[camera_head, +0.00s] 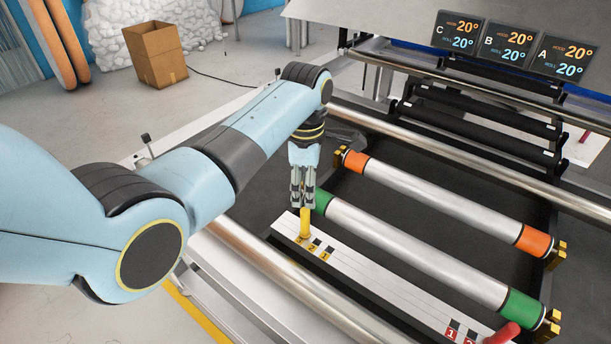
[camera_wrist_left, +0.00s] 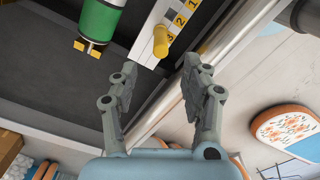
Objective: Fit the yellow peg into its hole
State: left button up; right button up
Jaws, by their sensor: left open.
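My left gripper (camera_head: 303,203) points down over the peg's top. In the left wrist view its two fingers (camera_wrist_left: 158,75) are spread, with nothing between the tips. I cannot tell how deep the peg sits; its base and any hole are not clear. My right gripper is not in view.
A red peg (camera_head: 502,334) is at the strip's other end. A green-ended roller (camera_head: 420,250) and an orange-ended roller (camera_head: 440,205) lie alongside. A metal bar (camera_head: 275,270) runs in front. Display panels (camera_head: 510,45) stand at the back right; a cardboard box (camera_head: 155,55) is far left.

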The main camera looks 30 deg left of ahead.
pick_arm(q)
jog(key=shift+r, duration=1.5)
